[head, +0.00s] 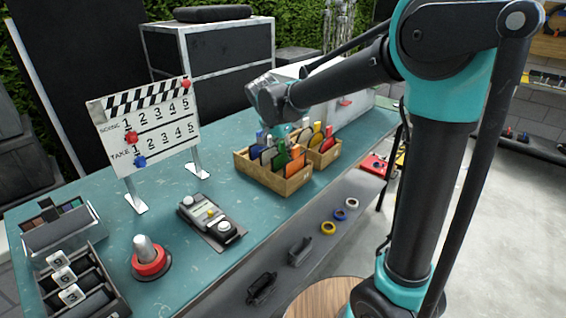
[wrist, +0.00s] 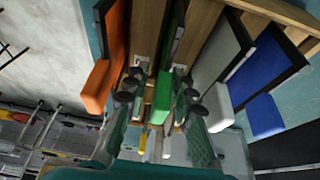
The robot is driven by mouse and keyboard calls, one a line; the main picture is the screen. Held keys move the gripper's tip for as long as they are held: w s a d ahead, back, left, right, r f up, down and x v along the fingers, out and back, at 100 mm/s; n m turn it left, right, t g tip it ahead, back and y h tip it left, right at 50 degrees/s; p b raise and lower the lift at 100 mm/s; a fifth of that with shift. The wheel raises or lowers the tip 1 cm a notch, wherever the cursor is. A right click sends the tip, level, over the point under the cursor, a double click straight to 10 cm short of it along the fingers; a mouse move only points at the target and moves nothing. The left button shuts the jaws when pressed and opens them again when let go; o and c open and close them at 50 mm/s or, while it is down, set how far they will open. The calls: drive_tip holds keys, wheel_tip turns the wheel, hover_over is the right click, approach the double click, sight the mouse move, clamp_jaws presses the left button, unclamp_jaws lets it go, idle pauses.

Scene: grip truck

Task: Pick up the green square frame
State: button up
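The green square frame stands in a slot of the wooden box, among other coloured frames. Its green tab (wrist: 162,98) shows in the wrist view and its green part shows in the head view (head: 281,157). The frame's thin dark body is seen nearly edge-on. My gripper (wrist: 161,84) is at the tab with one finger on each side. A narrow gap shows between the tab and the left finger, so the fingers look open around it. In the head view my gripper (head: 276,133) is small and partly hidden above the box.
An orange frame (wrist: 98,85) stands left of the green tab; a white frame (wrist: 218,105) and a blue frame (wrist: 264,115) stand right. The wooden box (head: 290,187) sits on the teal table (head: 160,225). A clapperboard (head: 147,122) and a control box (head: 208,214) stand left.

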clamp_jaws()
